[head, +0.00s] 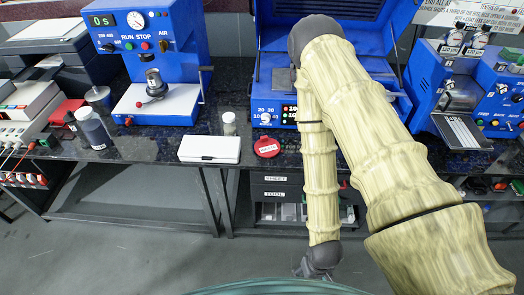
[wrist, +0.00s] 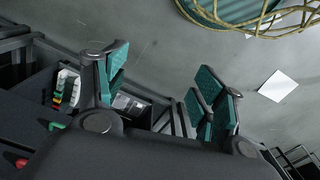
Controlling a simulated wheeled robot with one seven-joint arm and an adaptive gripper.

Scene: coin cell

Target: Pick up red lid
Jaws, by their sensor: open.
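A round red lid (head: 267,147) with a small white label lies flat near the front edge of the dark speckled bench (head: 170,150), in the head view. My gripper (head: 316,268) hangs in front of the bench, below and to the right of the lid, apart from it. In the wrist view my gripper (wrist: 165,90) shows its two teal-padded fingers spread apart with nothing between them. The lid does not show in the wrist view.
A white case (head: 209,149) lies left of the lid, with a small jar (head: 229,124) behind it. Blue machines (head: 155,60) line the back of the bench. My arm covers part of the bench right of the lid. Drawers (head: 276,188) sit beneath it; the floor is open.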

